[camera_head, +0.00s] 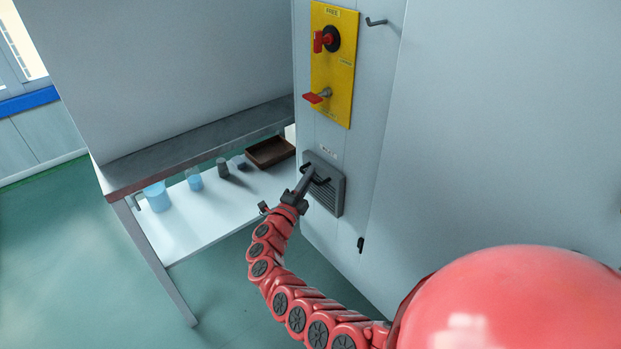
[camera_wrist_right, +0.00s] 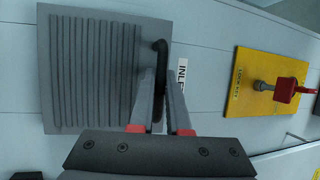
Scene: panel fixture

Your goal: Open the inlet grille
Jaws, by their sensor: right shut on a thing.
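The inlet grille (camera_head: 328,190) is a grey slatted square panel on the light cabinet front, below the yellow panel. In the right wrist view the grille (camera_wrist_right: 95,70) fills the upper left, with a black handle (camera_wrist_right: 160,60) along its right edge. My right gripper (camera_head: 312,173) reaches the grille, and in the right wrist view its fingers (camera_wrist_right: 165,105) are closed around the lower part of the handle. The grille looks flat against the cabinet; a small gap cannot be ruled out. My left gripper is not in view.
A yellow panel (camera_head: 345,60) with two red-handled switches is above the grille. A small black hook (camera_head: 376,21) sticks out at the top. On the left, a table (camera_head: 190,145) has a lower shelf with cups and a brown tray (camera_head: 270,151). Green floor is open at left.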

